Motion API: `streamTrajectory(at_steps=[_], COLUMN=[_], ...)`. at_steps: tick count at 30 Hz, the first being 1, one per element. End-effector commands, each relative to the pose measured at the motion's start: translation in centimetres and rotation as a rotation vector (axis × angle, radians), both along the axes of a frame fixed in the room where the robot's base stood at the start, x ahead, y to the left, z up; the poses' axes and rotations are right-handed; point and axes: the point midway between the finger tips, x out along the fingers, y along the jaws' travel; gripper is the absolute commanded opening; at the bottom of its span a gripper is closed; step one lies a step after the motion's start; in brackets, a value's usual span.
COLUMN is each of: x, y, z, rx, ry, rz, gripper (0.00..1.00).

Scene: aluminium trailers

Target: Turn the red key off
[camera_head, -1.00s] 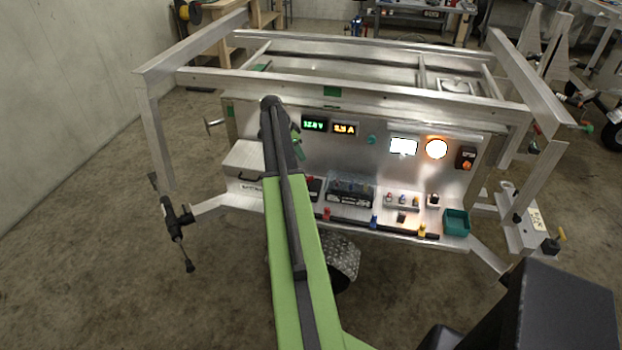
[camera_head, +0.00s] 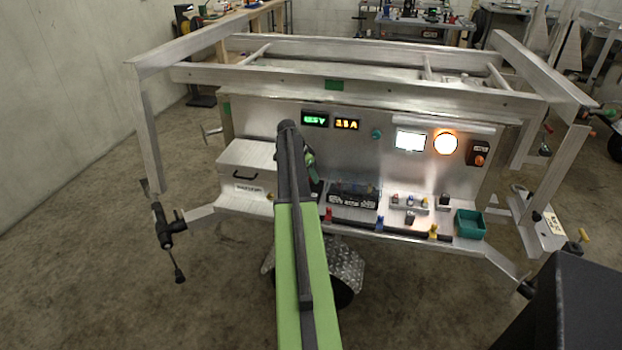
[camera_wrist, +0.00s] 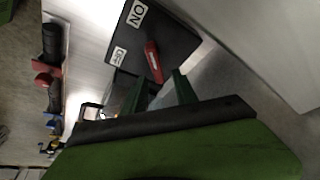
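The red key (camera_wrist: 153,62) sits on a black switch box (camera_wrist: 165,30) in the wrist view. A white ON label (camera_wrist: 137,13) is at the box's top edge and an OFF label (camera_wrist: 118,56) is at its left corner. The key's red handle runs nearly up and down in the picture, right of OFF and below ON. My gripper (camera_wrist: 161,92) has two green fingers that stand apart with nothing between them. The fingertips are just below the key's lower end in the picture; contact cannot be told. In the head view my arm hides the key.
The aluminium trailer (camera_head: 400,98) carries a panel with lit displays (camera_head: 330,122) and a round lamp (camera_head: 446,143). Its shelf holds a silver box (camera_head: 245,172), a black device (camera_head: 353,196), several small coloured parts and a teal bin (camera_head: 470,224). Frame rails overhang the panel.

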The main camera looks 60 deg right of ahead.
Motion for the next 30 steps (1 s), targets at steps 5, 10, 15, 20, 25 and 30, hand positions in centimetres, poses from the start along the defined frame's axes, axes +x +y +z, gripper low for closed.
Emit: streamTrajectory(at_steps=[5,10,15,20,25,30], x=[-0.02,-0.04,-0.06,-0.08,-0.08,0.07], y=[0.0,0.0,0.01,0.01,0.02,0.01], z=[0.04,0.03,0.02,0.01,0.01,-0.01], rx=[0.0,0.0,0.0,0.001,0.001,0.001], ry=[0.0,0.0,0.0,0.001,0.001,0.001], rz=[0.0,-0.001,-0.001,0.009,0.059,0.165], gripper=[0.14,0.0,0.0,0.0,0.0,0.0])
